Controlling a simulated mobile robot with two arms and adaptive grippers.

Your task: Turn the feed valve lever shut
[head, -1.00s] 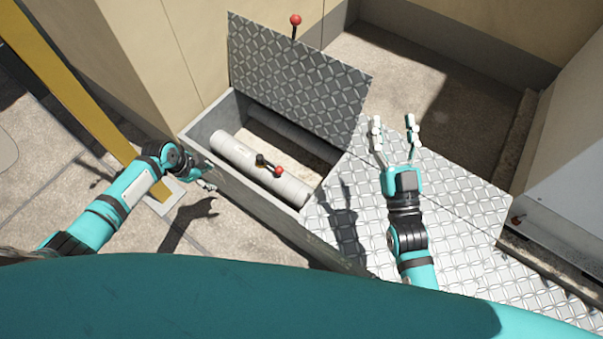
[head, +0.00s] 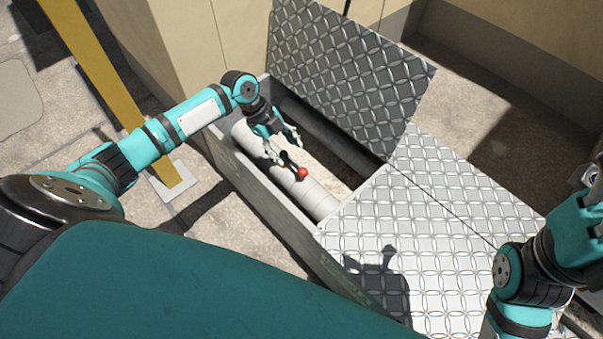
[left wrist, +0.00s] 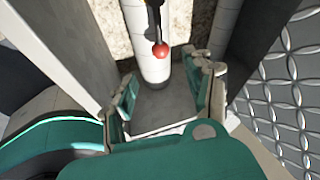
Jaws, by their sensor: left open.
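The feed valve lever (head: 292,166) is a dark handle with a red ball end, mounted on a white pipe (head: 320,199) inside an open floor pit. In the left wrist view the lever's red ball (left wrist: 160,50) shows just beyond the fingers, over the pipe (left wrist: 153,68). My left gripper (head: 285,147) is over the pit beside the lever, fingers apart and empty; it also shows in the left wrist view (left wrist: 160,85). My right arm is at the lower right edge of the head view, with its fingers out of frame.
A hinged tread-plate lid (head: 350,75) stands raised behind the pit. The pit's grey wall (head: 265,190) borders it at the front left. Tread-plate flooring (head: 400,230) lies to the right. A yellow post (head: 110,90) stands at the left.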

